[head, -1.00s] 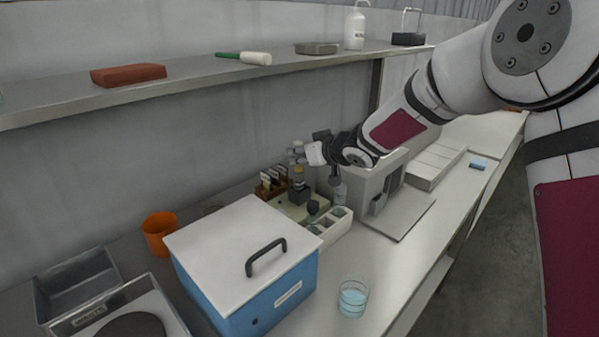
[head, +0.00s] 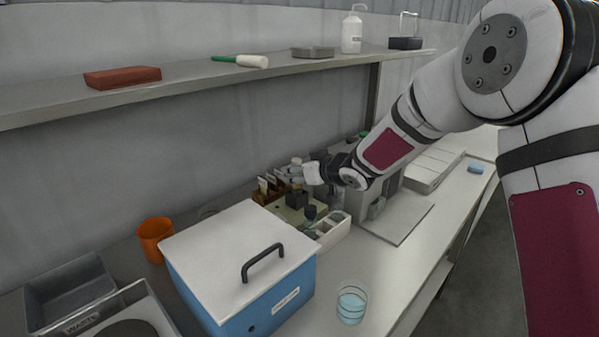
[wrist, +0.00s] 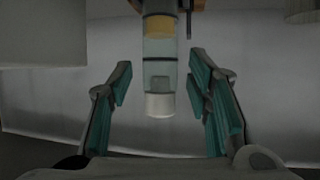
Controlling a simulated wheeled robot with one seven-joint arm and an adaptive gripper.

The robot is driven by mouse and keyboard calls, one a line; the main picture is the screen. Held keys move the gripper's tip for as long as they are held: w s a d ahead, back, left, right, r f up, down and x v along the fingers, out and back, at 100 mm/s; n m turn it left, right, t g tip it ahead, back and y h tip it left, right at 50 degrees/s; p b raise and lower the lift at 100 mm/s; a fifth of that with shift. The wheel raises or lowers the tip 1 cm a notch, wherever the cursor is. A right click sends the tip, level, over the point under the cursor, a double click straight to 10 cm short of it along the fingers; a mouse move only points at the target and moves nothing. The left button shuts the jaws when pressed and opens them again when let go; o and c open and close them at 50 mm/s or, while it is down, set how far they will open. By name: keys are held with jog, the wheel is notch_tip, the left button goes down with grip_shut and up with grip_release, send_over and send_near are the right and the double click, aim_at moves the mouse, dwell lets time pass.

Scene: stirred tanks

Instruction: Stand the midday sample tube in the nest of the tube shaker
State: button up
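The tube shaker is a cream base (head: 288,214) with a dark block (head: 297,198) and a black knob on it, behind the blue box in the head view. A clear tube (wrist: 160,62) with an amber band and a white end shows in the wrist view. My gripper (wrist: 161,82) is open, one teal-padded finger on each side of the tube, with a gap on both sides. In the head view my gripper (head: 290,172) is just above the dark block and hides what stands there. I cannot tell how the tube is seated or which sample it is.
A brown rack (head: 266,192) with labelled tubes stands close left of the shaker. A white compartment tray (head: 334,232), a grey machine, a blue lidded box (head: 245,290) and a beaker (head: 351,302) are nearby. A shelf (head: 200,80) runs above.

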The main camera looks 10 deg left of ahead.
jog(key=shift+r, duration=0.1)
jog(key=s+d+r+m+h+p, duration=0.1)
jog(key=s+d+r+m+h, duration=0.35)
jog(key=s+d, duration=0.85)
jog(key=s+d+r+m+h+p, duration=0.1)
jog(key=s+d+r+h, duration=0.55)
jog(key=s+d, duration=0.65)
jog(key=s+f+m+g+y, duration=0.1)
jog(key=s+g, duration=0.2)
jog(key=s, duration=0.8)
jog(key=s+d+f+m+g+y, duration=0.1)
jog(key=s+g, duration=0.2)
jog(key=s, duration=0.9)
jog(key=shift+d+y, duration=0.25)
jog(key=shift+y, duration=0.05)
jog(key=shift+s+r+m, duration=0.1)
jog(key=shift+r+m, duration=0.05)
jog(key=shift+m, duration=0.1)
